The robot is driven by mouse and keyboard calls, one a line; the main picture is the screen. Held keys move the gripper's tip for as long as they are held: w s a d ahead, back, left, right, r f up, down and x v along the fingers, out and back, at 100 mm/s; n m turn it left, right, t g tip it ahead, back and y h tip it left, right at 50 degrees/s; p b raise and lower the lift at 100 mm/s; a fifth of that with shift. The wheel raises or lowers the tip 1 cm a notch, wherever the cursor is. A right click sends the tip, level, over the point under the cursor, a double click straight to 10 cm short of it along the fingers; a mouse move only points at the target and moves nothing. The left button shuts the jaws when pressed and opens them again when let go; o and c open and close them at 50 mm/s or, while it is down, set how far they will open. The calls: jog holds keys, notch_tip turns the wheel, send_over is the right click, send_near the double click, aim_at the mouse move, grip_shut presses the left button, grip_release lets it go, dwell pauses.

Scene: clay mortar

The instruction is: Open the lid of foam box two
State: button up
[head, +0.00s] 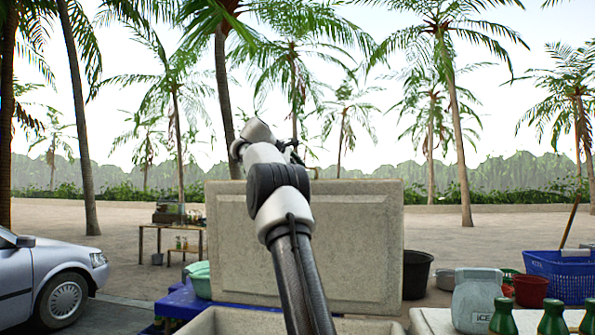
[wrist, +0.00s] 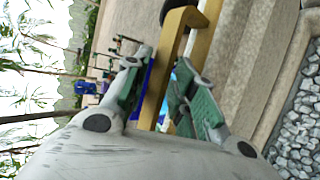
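A pale foam box lid (head: 360,245) stands upright in the head view, its broad face toward me. Below it shows the rim of a foam box (head: 225,318), cut off by the frame edge. No number shows, so I cannot tell which box is two. My arm reaches across the lid, and my gripper is mostly hidden behind its wrist at the lid's top edge. In the wrist view my gripper (wrist: 168,85) has its green-padded fingers apart. A yellow bar (wrist: 182,55) shows between and beyond them; I cannot tell whether they touch it.
A white jug (head: 477,298) and green bottles (head: 503,318) stand on a pale surface at the right. A black tub (head: 417,272) and a blue basket (head: 565,275) are behind. A silver car (head: 50,280) is at the left. Grey-white chunks (wrist: 300,120) lie beyond a pale ledge in the wrist view.

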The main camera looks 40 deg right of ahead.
jog(key=v, duration=1.1)
jog(key=shift+c, duration=0.3)
